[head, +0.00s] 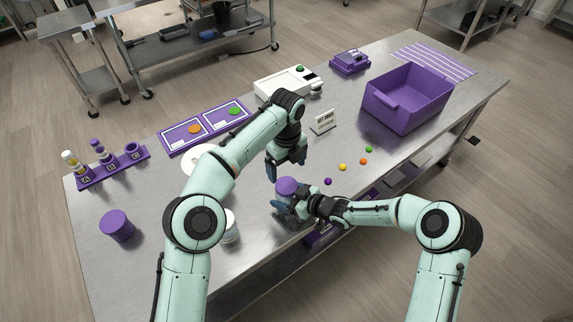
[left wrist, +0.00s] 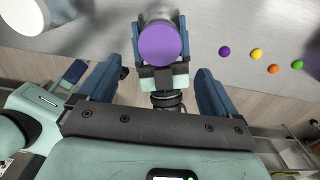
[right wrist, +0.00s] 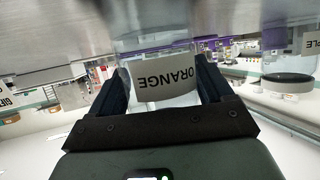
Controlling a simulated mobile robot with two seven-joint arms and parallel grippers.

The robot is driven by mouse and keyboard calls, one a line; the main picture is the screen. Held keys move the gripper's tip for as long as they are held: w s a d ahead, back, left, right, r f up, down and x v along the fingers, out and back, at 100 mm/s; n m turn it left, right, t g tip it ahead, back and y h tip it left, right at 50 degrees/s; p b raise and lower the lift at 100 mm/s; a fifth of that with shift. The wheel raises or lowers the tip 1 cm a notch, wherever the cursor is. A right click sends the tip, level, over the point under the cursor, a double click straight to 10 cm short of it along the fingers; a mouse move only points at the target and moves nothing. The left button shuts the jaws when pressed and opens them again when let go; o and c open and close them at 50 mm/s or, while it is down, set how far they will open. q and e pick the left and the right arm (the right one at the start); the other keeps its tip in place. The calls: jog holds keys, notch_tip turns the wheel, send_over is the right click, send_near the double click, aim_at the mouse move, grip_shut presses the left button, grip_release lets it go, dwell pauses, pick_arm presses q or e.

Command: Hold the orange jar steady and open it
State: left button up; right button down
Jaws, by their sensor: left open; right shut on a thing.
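The orange jar has a clear body, a purple lid (head: 286,186) and a white label reading ORANGE (right wrist: 160,84), which looks upside down in the right wrist view. It stands near the table's front edge in the head view. My right gripper (head: 290,203) is shut around the jar's body from the side, below the lid. My left gripper (head: 287,160) is open and empty above the jar. In the left wrist view the purple lid (left wrist: 160,44) shows beyond and between the open fingers, apart from them.
Several small coloured balls (head: 342,167) lie right of the jar. A purple bin (head: 410,95), white machine (head: 287,84) and small sign (head: 323,122) stand farther back. A purple cylinder (head: 117,226) and purple rack (head: 112,166) are at left. A white-lidded container (head: 230,228) is partly hidden by my left arm.

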aim_at(286, 185)
pick_arm(q)
jog(key=shift+f, duration=3.95)
jog(key=c, duration=1.1)
jog(key=n, duration=0.9)
jog(key=shift+n, duration=0.4)
jog(key=o, duration=1.2)
jog(key=shift+r, duration=0.1)
